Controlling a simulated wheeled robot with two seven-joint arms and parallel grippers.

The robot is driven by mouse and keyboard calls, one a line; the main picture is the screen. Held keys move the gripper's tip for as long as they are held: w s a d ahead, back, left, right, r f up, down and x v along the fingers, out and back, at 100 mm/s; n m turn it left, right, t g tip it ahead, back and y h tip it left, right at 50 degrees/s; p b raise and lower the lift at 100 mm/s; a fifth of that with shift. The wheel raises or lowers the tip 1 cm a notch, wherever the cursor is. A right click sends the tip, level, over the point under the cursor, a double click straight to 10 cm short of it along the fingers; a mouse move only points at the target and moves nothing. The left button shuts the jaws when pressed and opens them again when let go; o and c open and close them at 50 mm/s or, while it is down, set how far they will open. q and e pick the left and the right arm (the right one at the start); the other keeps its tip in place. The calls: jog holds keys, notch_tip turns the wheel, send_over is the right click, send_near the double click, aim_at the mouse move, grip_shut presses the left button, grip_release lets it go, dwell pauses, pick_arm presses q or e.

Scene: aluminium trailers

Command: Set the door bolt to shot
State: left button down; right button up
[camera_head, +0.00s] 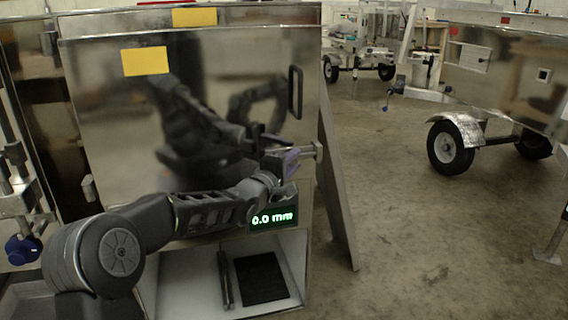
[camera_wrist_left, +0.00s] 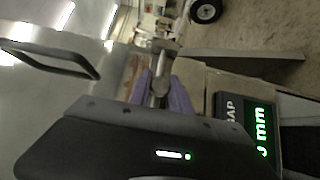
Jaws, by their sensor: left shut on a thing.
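The metal door (camera_head: 190,100) has a mirror-like face, a yellow label and a dark pull handle (camera_head: 295,92). The door bolt (camera_head: 308,152) is a small metal piece at the door's right edge, below the handle. My left gripper (camera_head: 290,160) has purple fingers and is shut on the bolt's grey metal part. In the left wrist view, the purple fingers (camera_wrist_left: 168,97) close around the bolt (camera_wrist_left: 157,88), and its metal end reaches beyond them. The fingers hide part of the bolt, so I cannot tell how far it is thrown. My right gripper is not in view.
A gap display (camera_head: 272,218) reading 0.0 mm sits below the bolt. An open compartment (camera_head: 190,285) with a black mat is underneath. A leaning metal panel (camera_head: 338,180) stands right of the door.

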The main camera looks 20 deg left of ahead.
pick_arm(q)
jog(key=shift+w+d, duration=0.3)
jog(key=shift+d, duration=0.15)
jog(key=c, duration=1.2)
grip_release()
jog(key=shift+w+d, duration=0.1)
jog(key=s, duration=0.2)
jog(key=s+p, duration=0.1)
jog(key=s, duration=0.2)
jog(key=s+a+p, duration=0.1)
jog(key=s, duration=0.1)
jog(key=shift+s, duration=0.4)
